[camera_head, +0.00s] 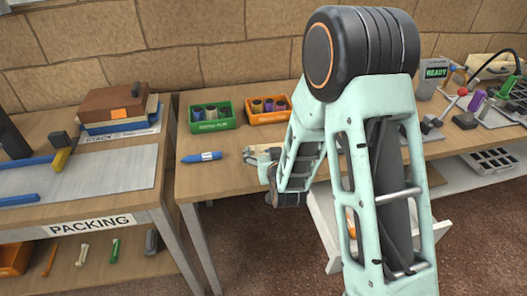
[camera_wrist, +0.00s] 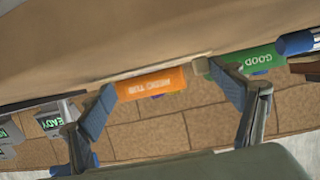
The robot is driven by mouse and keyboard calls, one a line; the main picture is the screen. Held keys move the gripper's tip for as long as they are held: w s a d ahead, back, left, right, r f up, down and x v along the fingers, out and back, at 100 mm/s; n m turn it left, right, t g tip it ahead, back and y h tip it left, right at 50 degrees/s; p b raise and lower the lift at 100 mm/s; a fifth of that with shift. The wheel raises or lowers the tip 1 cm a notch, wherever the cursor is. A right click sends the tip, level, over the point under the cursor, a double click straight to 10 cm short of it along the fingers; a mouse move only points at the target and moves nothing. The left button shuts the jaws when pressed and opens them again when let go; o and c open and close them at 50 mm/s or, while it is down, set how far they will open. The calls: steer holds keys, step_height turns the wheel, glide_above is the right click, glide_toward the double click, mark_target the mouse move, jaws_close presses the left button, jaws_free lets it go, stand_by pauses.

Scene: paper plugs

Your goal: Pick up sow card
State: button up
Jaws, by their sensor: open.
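I cannot make out a sow card for certain in either view. My gripper (camera_wrist: 160,80) is open in the wrist view, its two blue-grey fingers apart with no object seen held between them. In the head view my gripper (camera_head: 262,156) is low over the middle table, partly hidden by my arm. A small pale piece (camera_wrist: 200,66) shows by the right fingertip in the wrist view; I cannot tell what it is.
A green tub (camera_head: 210,117) and an orange tub (camera_head: 269,110) stand at the back of the table (camera_head: 225,180). A blue marker-like object (camera_head: 202,157) lies left of my gripper. The packing bench (camera_head: 125,210) is at left; a READY display (camera_head: 436,72) is at right.

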steer(key=c, duration=1.2)
steer(key=shift+c, duration=0.8)
steer(key=shift+s+d+f, duration=0.1)
steer(key=shift+d+f, duration=0.05)
steer(key=shift+d, duration=0.05)
steer(key=c, duration=0.8)
